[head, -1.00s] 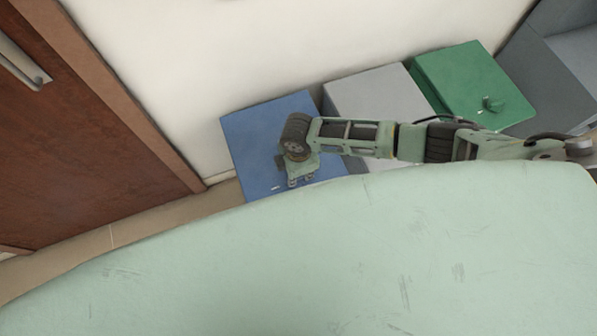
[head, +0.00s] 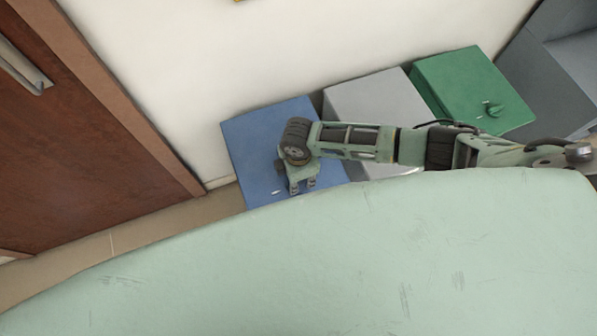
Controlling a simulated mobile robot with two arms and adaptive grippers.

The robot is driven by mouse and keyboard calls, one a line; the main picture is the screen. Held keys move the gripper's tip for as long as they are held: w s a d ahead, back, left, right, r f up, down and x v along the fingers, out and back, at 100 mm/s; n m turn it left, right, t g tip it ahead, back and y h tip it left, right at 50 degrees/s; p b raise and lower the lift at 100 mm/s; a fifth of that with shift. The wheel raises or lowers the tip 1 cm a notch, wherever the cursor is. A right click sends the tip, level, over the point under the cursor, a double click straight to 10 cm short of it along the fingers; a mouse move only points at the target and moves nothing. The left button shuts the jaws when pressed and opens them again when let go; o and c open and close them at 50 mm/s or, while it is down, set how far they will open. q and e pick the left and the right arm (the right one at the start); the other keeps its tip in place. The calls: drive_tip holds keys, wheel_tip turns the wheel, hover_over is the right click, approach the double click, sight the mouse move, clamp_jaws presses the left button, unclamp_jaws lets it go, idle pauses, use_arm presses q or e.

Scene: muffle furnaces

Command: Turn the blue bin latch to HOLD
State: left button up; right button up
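The blue bin (head: 247,145) stands against the wall, left of a grey bin and a green bin. My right gripper (head: 303,188) is over the front right part of the blue bin's lid, pointing down. Its fingertips look apart, but I cannot make out whether anything is between them. The blue bin's latch is not visible; my gripper and wrist cover that part of the lid. A small white mark (head: 276,192) shows on the lid, left of the gripper. My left gripper is not in view.
The grey bin (head: 365,97) is partly behind my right arm. The green bin (head: 455,80) has a green latch (head: 492,109) on its lid. A brown door (head: 80,130) is at left. My pale green body fills the foreground.

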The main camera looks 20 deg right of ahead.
wheel_tip(320, 180, up, 12)
idle(0.4)
drive_tip(key=shift+f, duration=0.15)
idle(0.5)
